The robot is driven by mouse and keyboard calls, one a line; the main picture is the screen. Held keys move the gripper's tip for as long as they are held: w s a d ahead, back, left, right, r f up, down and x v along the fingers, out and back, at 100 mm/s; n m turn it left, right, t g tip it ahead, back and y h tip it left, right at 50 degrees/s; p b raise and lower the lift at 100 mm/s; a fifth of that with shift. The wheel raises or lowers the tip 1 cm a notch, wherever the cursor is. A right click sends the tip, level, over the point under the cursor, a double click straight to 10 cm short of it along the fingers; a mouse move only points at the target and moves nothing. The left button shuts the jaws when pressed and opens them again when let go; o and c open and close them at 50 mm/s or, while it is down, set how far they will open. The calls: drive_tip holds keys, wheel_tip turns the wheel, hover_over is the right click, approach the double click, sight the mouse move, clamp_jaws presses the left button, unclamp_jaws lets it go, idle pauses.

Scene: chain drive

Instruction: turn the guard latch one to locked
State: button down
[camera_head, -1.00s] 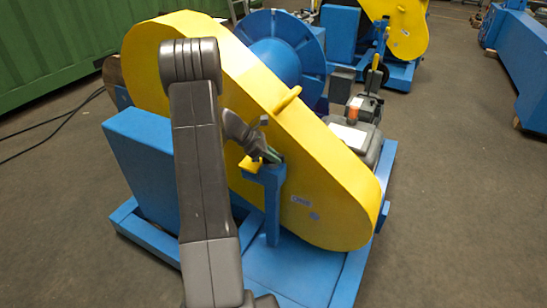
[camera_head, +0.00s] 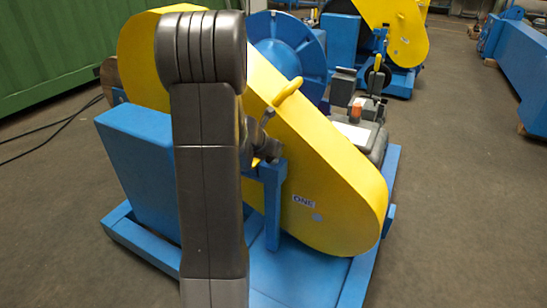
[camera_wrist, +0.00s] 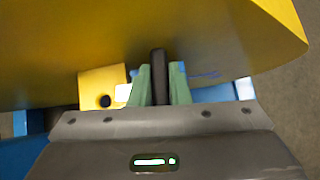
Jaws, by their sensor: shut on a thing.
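The yellow chain guard marked "ONE" (camera_head: 335,190) slants down to the right across the blue frame. On its near side, by a blue post (camera_head: 272,205), is the latch, with a dark handle (camera_wrist: 159,72) seen in the wrist view. My gripper (camera_wrist: 159,85) has its two green fingers on either side of this handle and is shut on it. A yellow tab with a dark hole (camera_wrist: 104,88) is just left of the fingers. In the head view my arm hides much of the gripper (camera_head: 262,145) and latch, so the latch's exact angle cannot be told.
A yellow grab handle (camera_head: 288,91) stands up from the guard's top edge. A blue box (camera_head: 135,165) is left of my arm, and a grey motor unit (camera_head: 365,135) is behind the guard. Open floor (camera_head: 460,180) lies to the right.

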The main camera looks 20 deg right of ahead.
drive_tip(key=shift+n+t+y+b, duration=0.3)
drive_tip(key=shift+n+t+b, duration=0.15)
drive_tip(key=shift+n, duration=0.15)
drive_tip(key=c, duration=1.4)
unclamp_jaws()
drive_tip(key=shift+o, duration=0.2)
drive_tip(key=shift+r, duration=0.15)
drive_tip(key=p+v, duration=0.5)
drive_tip(key=v, duration=0.8)
drive_tip(key=shift+s+r, duration=0.2)
drive_tip(key=shift+r, duration=0.05)
drive_tip(key=shift+f, duration=0.1)
